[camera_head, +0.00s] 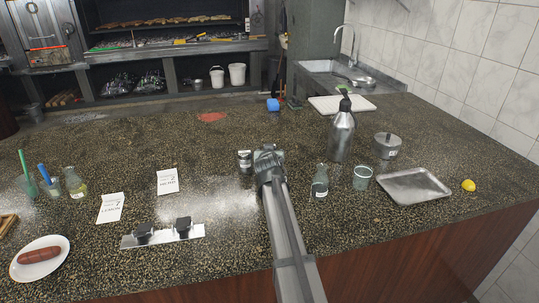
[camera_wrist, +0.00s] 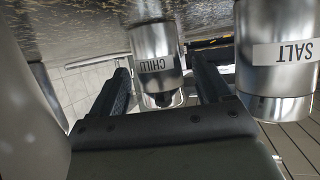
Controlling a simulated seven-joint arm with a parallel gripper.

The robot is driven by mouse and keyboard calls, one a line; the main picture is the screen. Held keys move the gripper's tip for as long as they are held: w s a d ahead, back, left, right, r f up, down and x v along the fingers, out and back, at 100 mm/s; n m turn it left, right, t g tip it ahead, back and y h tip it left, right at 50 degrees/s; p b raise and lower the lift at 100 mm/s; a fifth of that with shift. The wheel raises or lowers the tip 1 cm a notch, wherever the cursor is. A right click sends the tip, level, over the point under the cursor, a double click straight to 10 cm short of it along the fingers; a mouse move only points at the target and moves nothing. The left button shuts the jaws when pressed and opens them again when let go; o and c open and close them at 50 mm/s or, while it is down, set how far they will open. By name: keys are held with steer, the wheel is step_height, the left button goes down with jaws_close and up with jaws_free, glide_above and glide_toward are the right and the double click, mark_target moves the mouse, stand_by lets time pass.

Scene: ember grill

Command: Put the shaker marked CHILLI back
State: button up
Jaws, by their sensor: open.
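The shaker marked CHILLI (camera_wrist: 155,48) is a steel cylinder with a white label, seen upside down in the wrist view. It stands between the two spread fingers of my gripper (camera_wrist: 162,72), with a visible gap to at least the right finger. A larger-looking steel shaker marked SALT (camera_wrist: 285,65) is just outside the right finger. In the head view my gripper (camera_head: 268,154) is low over the counter, and a small steel shaker (camera_head: 244,160) shows at its left; its label is unreadable there. My gripper hides most of what is between its fingers.
A glass bottle (camera_head: 319,182), a green-tinted glass (camera_head: 362,178), a tall steel bottle (camera_head: 341,135) and a metal tray (camera_head: 412,187) stand to the right.

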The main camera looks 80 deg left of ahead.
steer(key=shift+f, duration=0.1)
steer(key=v, duration=1.4)
steer(key=shift+f, duration=0.15)
